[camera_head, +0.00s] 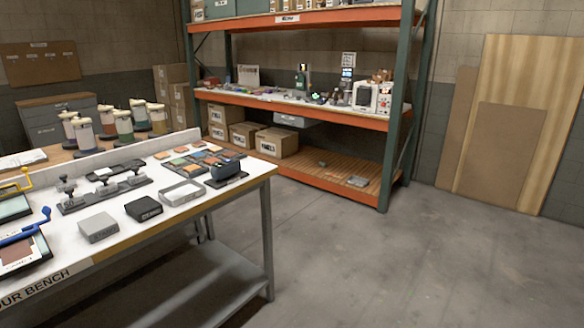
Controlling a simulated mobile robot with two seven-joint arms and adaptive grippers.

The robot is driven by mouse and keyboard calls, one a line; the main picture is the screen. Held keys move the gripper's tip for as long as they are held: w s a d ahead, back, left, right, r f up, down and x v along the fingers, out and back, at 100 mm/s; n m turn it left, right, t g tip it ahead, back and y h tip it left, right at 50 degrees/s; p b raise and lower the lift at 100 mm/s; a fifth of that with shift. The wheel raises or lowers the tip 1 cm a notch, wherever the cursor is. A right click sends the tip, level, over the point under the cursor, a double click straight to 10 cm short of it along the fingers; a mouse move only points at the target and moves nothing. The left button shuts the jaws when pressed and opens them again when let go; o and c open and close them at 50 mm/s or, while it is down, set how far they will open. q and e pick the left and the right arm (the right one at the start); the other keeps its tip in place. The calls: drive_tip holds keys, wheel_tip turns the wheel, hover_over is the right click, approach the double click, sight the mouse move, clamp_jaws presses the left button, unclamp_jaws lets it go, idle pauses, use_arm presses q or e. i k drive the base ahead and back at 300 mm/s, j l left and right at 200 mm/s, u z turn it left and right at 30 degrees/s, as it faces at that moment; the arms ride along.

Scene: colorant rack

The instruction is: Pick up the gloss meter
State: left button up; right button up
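I cannot tell for certain which thing is the gloss meter. A small dark blue-black device (226,169) rests on a flat dark plate near the right end of the white-topped bench (175,222). A black box (143,208) and a light grey box (98,228) sit along the bench's front edge. A grey open frame or tray (182,192) lies between the black box and the blue-black device. Neither of my grippers shows in the view.
Color sample cards (196,158) and a dark clamp fixture (105,192) lie on the bench. Jars (123,126) stand behind its low back wall. An orange and green rack (290,102) holds boxes and devices. The concrete floor (400,265) to the right is clear.

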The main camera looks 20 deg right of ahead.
sight(221, 170)
drive_tip(key=z, duration=0.25)
drive_tip(key=i+l+u, duration=0.15)
drive_tip(key=i+l, duration=0.25)
drive_tip(key=i+l+u, duration=0.1)
drive_tip(key=i+l, duration=0.3)
drive_tip(key=i+l+u, duration=0.15)
drive_tip(key=i+l, duration=0.25)
drive_tip(key=l, duration=0.2)
drive_tip(key=i+l+u, duration=0.15)
drive_tip(key=i+l, duration=0.2)
drive_tip(key=l, duration=0.15)
